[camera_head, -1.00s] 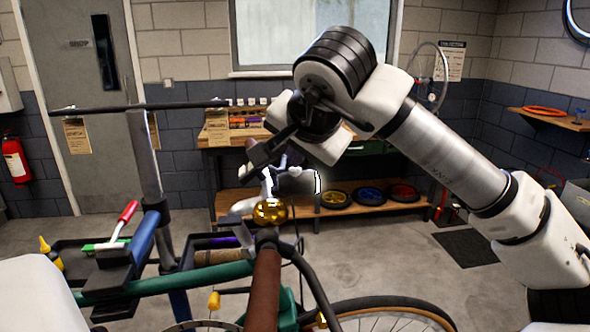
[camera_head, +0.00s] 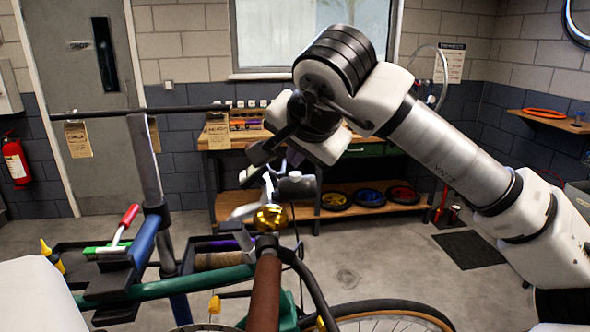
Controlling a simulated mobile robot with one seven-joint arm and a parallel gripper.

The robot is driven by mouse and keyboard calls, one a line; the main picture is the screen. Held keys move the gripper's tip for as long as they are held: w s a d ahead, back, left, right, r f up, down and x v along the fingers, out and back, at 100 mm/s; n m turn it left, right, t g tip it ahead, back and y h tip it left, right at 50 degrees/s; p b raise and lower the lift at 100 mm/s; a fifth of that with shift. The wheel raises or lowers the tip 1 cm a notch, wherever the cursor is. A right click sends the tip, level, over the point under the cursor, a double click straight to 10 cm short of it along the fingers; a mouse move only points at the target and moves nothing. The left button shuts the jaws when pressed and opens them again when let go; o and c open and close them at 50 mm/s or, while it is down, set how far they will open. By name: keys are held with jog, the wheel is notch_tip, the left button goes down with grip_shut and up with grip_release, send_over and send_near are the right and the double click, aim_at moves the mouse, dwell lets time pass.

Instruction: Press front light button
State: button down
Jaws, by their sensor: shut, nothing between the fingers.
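The front light (camera_head: 297,187) appears to be the small grey and black unit on the bike's handlebar, just right of the handlebar centre. Its button cannot be made out. My gripper (camera_head: 251,176) reaches down from the upper right, with its dark fingers shut and empty. The fingertips are close to the handlebar, up and left of the light in the picture. Whether they touch anything cannot be told. A golden bell (camera_head: 271,217) sits on the handlebar below them.
The bike's green frame (camera_head: 165,283) is held in a repair stand (camera_head: 146,170). A tool tray (camera_head: 75,262) with a red-handled tool (camera_head: 129,214) is at left. A workbench (camera_head: 365,203) with several coloured rolls or wheels stands behind.

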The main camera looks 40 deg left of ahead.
notch_tip(320, 180, up, 3)
jog(key=shift+p, duration=1.25)
jog(key=shift+r, duration=1.45)
